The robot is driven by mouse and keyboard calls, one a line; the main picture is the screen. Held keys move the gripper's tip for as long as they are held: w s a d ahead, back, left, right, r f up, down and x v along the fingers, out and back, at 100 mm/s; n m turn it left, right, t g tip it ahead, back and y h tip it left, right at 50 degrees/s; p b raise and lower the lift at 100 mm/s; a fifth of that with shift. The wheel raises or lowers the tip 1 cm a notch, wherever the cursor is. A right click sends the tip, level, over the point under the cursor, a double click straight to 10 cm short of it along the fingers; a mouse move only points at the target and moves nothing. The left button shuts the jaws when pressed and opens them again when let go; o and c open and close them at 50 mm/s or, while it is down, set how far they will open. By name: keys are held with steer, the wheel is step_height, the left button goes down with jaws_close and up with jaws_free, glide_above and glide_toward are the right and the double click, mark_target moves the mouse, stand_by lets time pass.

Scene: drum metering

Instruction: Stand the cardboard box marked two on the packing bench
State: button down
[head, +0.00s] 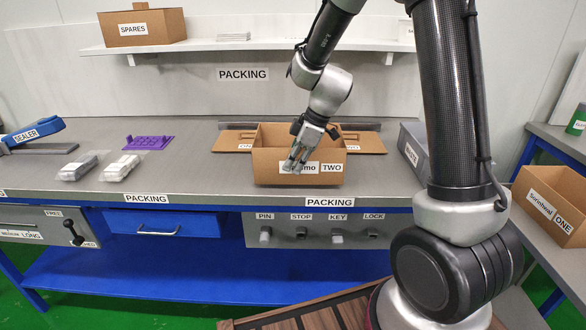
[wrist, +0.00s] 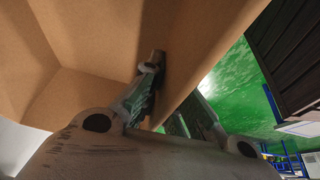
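The open cardboard box marked TWO (head: 265,168) is upright at the packing bench (head: 200,190), near its front edge; its base appears to rest on the bench top. Its flaps are folded out to the sides. My gripper (head: 297,160) reaches down at its front wall, partly covering a label ending in "mo". In the wrist view my gripper (wrist: 168,105) straddles the cardboard wall (wrist: 190,60), one finger against the inside and the other outside, partly hidden by the wall. The fingers look closed on that wall. The visible part of the box's inside is empty.
A purple holder (head: 148,142) and two wrapped packs (head: 100,167) lie left of the box, by a blue sealer (head: 35,132). A grey bin (head: 412,150) stands to the right. A box marked ONE (head: 550,205) is on the right-hand bench. A shelf (head: 250,44) runs above.

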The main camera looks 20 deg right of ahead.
steer(key=shift+f, duration=0.8)
steer(key=shift+f, duration=0.1)
steer(key=c, duration=1.6)
jaws_free()
steer(key=shift+c, duration=0.2)
steer(key=v, duration=1.2)
steer(key=s+d+r+m+t+h, duration=0.1)
steer(key=s+d+r+m, duration=0.1)
steer(key=s, duration=0.6)
steer(key=s+d+r+m+h, duration=0.1)
steer(key=s+d+r+m, duration=0.2)
steer(key=s+d+m, duration=0.2)
steer(key=s+d+r+m+t+h, duration=0.1)
steer(key=s+d+r+m+h, duration=0.1)
steer(key=s+m, duration=0.5)
steer(key=s+d, duration=0.1)
steer(key=s, duration=0.3)
steer(key=shift+d+r+t, duration=0.3)
steer(key=shift+d+r, duration=0.1)
steer(key=shift+s, duration=0.15)
